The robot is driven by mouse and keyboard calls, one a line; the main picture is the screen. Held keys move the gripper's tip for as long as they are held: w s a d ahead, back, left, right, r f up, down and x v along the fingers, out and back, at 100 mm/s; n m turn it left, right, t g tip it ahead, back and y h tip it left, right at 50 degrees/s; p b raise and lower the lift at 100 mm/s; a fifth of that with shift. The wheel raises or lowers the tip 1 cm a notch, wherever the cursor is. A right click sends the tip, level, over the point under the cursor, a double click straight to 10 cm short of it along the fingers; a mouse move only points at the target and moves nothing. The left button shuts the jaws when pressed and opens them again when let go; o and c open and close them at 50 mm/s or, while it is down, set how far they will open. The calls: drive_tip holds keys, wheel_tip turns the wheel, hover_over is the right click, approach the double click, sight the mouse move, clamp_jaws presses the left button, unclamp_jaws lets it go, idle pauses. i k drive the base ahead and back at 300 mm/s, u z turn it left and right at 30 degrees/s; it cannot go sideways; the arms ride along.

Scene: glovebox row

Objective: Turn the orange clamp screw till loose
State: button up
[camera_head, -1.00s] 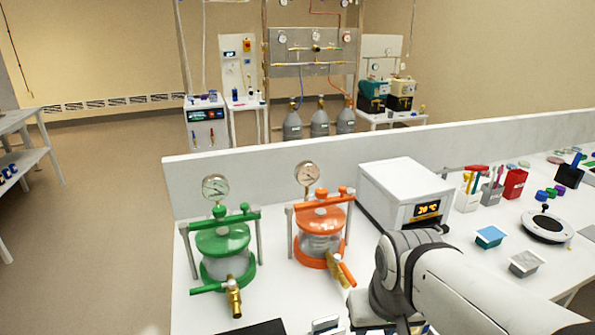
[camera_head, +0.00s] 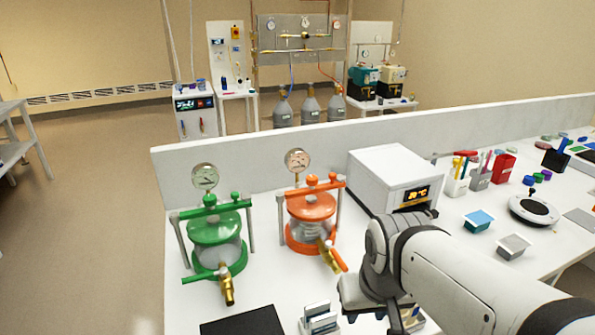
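The orange vessel (camera_head: 310,207) stands upright on the white bench, with a glass body and an orange lid. An orange clamp bar (camera_head: 325,186) crosses above the lid between two grey posts. The orange clamp screw (camera_head: 312,181) has a round head at the middle of that bar. How tight it sits cannot be seen. A brass valve with an orange handle (camera_head: 340,260) projects at the vessel's front right. My white arm comes in from the lower right, and its bent joint is in front and to the right of the vessel. My gripper's fingers do not show.
A similar green vessel (camera_head: 215,240) stands close on the left, with its own brass valve (camera_head: 227,290). A white oven (camera_head: 390,178) is behind right. Pressure gauges (camera_head: 297,160) rise behind the vessels. A black pad (camera_head: 243,322) and a small grey-white stand (camera_head: 319,318) lie at the front.

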sight(311, 180)
drive_tip(key=k, duration=1.3)
drive_tip(key=z, duration=0.65)
drive_tip(key=i, duration=1.4)
drive_tip(key=u, duration=0.1)
